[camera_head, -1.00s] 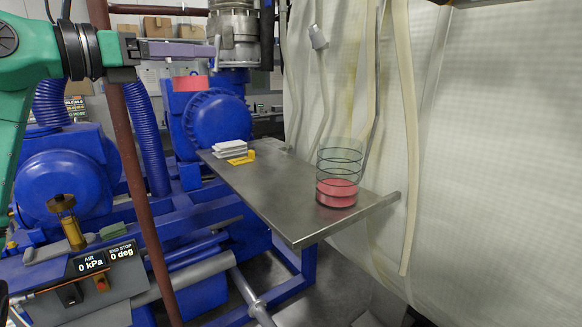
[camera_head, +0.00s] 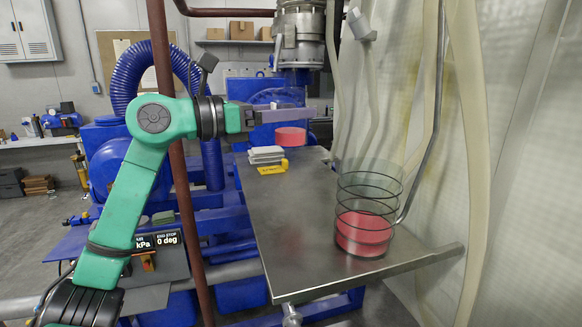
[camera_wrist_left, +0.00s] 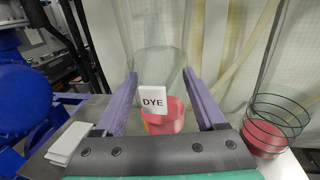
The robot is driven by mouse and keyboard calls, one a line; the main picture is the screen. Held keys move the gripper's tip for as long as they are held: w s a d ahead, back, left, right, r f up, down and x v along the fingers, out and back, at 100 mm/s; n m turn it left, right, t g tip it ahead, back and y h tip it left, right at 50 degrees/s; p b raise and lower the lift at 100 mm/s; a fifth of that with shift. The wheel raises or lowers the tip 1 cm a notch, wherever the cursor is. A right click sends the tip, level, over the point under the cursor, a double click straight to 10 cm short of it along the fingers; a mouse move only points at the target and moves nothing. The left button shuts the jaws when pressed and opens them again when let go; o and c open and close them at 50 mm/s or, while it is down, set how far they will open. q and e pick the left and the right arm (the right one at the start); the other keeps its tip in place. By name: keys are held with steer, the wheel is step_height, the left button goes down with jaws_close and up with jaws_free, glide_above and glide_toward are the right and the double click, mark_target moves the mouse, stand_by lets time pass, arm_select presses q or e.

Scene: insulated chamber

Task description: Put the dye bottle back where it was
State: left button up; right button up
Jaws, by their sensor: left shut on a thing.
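The dye bottle (camera_head: 290,137) is clear with red liquid in its lower part. It is held upright in my left gripper (camera_head: 290,115), between the purple fingers, and appears over the far end of the metal table (camera_head: 310,235). In the left wrist view the bottle (camera_wrist_left: 164,122) stands between the two fingers with a white "DYE" label facing the camera. I cannot tell its exact height above the table. My right gripper is not in view.
A clear cylinder with dark rings and red liquid (camera_head: 362,235) stands at the table's near right. Stacked white blocks (camera_head: 266,154) and a yellow tag (camera_head: 272,169) lie at the far left edge. The table's middle is clear. A brown vertical pipe (camera_head: 168,100) stands left of the table.

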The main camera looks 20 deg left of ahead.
mark_target(294, 136)
arm_select(q)
steer(key=f, duration=0.4)
steer(key=shift+w+d+f, duration=0.25)
steer(key=shift+w+d, duration=0.1)
steer(key=f, duration=0.5)
steer(key=shift+s+a, duration=0.35)
steer(key=shift+w+f, duration=0.1)
steer(key=shift+f, duration=0.05)
steer(key=o, duration=1.5)
steer(key=shift+d, duration=0.1)
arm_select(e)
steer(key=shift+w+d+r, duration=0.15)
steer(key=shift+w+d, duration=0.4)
arm_select(q)
steer(key=shift+s+a+f+b, duration=0.15)
steer(key=shift+s+a+b, duration=0.15)
steer(key=shift+a, duration=0.1)
steer(key=b+v, duration=0.1)
steer(key=v, duration=0.2)
steer(key=b+v, duration=0.2)
steer(key=v, duration=0.2)
steer(key=b+v, duration=0.2)
steer(key=v, duration=0.2)
steer(key=shift+r, duration=0.25)
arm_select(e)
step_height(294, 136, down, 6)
